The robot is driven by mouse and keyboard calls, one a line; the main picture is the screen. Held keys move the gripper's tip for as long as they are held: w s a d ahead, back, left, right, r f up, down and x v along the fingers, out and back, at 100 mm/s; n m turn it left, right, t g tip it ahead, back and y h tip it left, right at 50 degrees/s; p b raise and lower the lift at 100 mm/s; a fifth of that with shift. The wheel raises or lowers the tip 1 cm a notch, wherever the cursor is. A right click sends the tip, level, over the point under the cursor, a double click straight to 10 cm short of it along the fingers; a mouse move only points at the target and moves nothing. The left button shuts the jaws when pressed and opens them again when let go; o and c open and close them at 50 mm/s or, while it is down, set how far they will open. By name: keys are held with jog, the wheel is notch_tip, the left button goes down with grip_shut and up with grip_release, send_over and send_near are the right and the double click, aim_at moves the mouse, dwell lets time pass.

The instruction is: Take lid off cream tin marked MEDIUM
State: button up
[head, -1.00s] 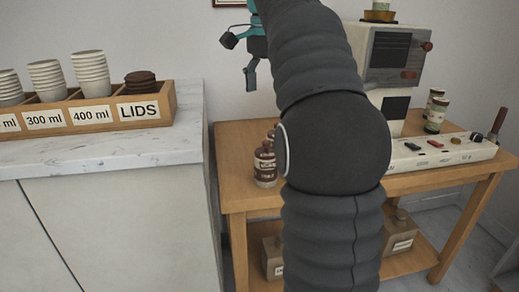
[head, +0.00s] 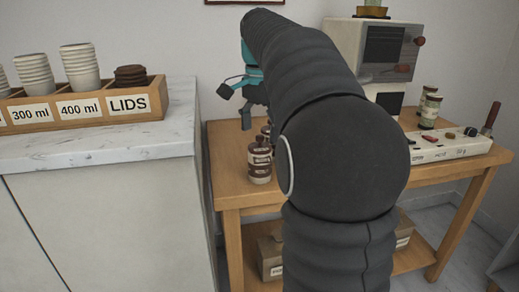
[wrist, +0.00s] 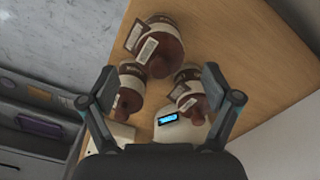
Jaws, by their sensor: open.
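Brown tins with cream bands and brown knobbed lids stand in a group on the wooden table. The front tin (head: 260,163) shows at the table's left end in the head view, with others partly hidden behind it. In the wrist view I see a nearest tin (wrist: 160,48), a left tin (wrist: 129,88) and a right tin (wrist: 188,88), all with lids on. Their labels are too small to read, so I cannot tell which is MEDIUM. My gripper (wrist: 157,84) is open and empty above the group; its teal body (head: 246,92) is partly hidden by my arm.
A device with a blue display (wrist: 168,118) sits close to the tins. The wooden table (head: 234,194) also bears a white switch panel (head: 450,149), jars (head: 430,108) and a machine (head: 385,50). A marble counter (head: 110,147) with a cup-and-lid rack (head: 90,119) stands left.

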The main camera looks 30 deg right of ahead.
jog(key=shift+f, duration=1.1)
jog(key=c, duration=1.1)
jog(key=shift+c, duration=0.2)
